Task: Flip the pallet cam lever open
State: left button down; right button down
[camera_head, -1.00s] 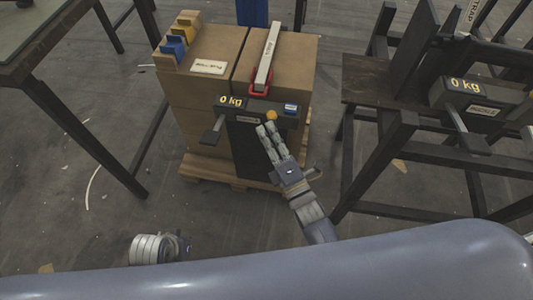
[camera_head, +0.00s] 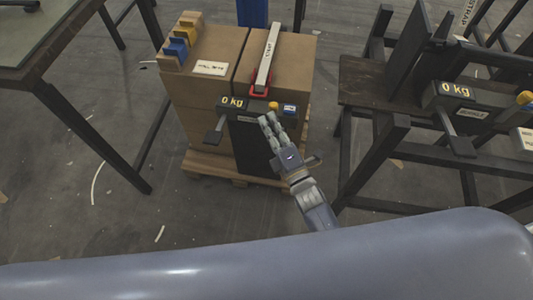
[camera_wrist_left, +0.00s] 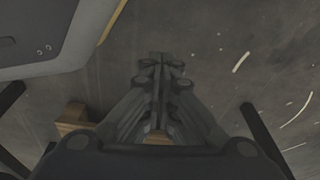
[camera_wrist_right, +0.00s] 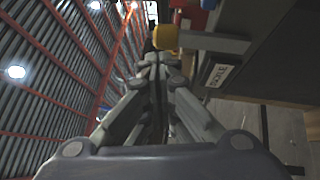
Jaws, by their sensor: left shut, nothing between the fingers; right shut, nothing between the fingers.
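The pallet (camera_head: 237,181) carries brown boxes (camera_head: 200,110). A long pale bar-shaped lever (camera_head: 267,58) with a printed label lies along the top of the boxes in a red bracket (camera_head: 259,88). My right gripper (camera_head: 267,119) is shut and empty in front of the dark unit, just below its yellow knob (camera_head: 273,105). In the right wrist view the shut fingers (camera_wrist_right: 158,62) point at the yellow knob (camera_wrist_right: 165,38); contact cannot be told. My left gripper (camera_wrist_left: 162,62) is shut and empty over the floor, outside the head view.
The dark unit (camera_head: 251,145) shows "0 kg" and has a dark handle (camera_head: 214,134) at its left. Blue and yellow blocks (camera_head: 176,48) sit at the boxes' left edge. A table (camera_head: 50,57) stands left and a dark frame (camera_head: 362,86) right.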

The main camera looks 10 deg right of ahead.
pick_arm(q)
jog(key=shift+s+a+f, duration=0.15)
jog(key=shift+s+f, duration=0.5)
jog(key=shift+f, duration=0.1)
pick_arm(e)
jog(key=shift+w+d+r, duration=0.1)
jog(key=shift+w+r, duration=0.1)
jog(key=shift+w, duration=0.1)
